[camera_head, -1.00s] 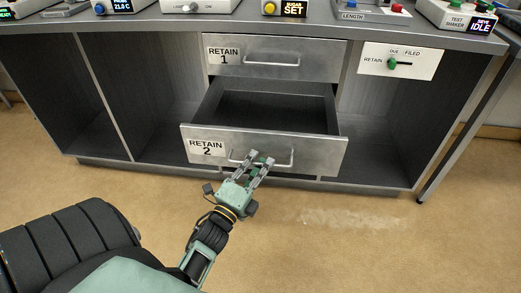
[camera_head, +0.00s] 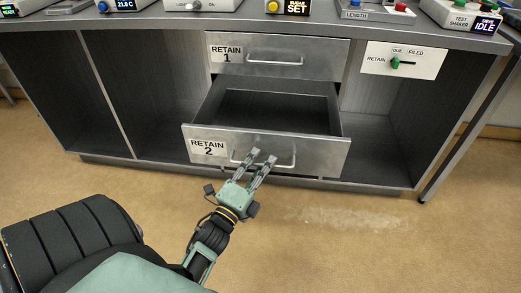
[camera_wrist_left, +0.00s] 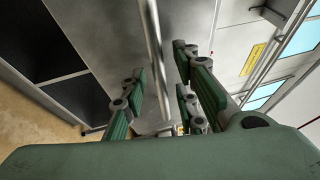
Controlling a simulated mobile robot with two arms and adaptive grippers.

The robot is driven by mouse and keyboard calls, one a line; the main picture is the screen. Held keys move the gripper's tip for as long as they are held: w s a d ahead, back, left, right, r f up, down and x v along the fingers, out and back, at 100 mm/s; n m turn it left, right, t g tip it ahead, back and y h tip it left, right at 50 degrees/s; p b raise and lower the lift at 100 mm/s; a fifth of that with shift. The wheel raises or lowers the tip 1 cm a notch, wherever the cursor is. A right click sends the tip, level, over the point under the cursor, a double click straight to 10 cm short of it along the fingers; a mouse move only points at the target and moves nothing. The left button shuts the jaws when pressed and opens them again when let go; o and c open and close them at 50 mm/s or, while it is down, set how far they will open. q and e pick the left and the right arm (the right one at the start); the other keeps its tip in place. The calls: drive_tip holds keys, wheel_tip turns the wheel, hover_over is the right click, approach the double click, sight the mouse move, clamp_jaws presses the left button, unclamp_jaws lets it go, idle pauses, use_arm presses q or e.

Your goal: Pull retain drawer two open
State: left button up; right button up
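Retain drawer two, labelled "RETAIN 2" (camera_head: 208,149), stands pulled out of the cabinet in the head view, with its dark, empty-looking inside showing. Its bar handle (camera_head: 283,165) runs across the front panel. My left gripper (camera_head: 264,156) is at the handle, fingers pointing at the drawer front. In the left wrist view the handle bar (camera_wrist_left: 154,45) passes in the gap between the spread fingers of my left gripper (camera_wrist_left: 160,65), with space around it. I cannot tell whether any finger touches it. My right gripper is not in view.
Drawer "RETAIN 1" (camera_head: 290,58) above is shut. A white panel with a green knob (camera_head: 395,63) is at the right. Open cabinet bays flank the drawers. Several instruments stand on the counter (camera_head: 330,28). The floor (camera_head: 340,225) in front is clear.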

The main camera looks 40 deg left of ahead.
use_arm(q)
drive_tip(key=v, duration=0.7)
drive_tip(key=shift+s, duration=0.25)
drive_tip(key=shift+f, duration=0.15)
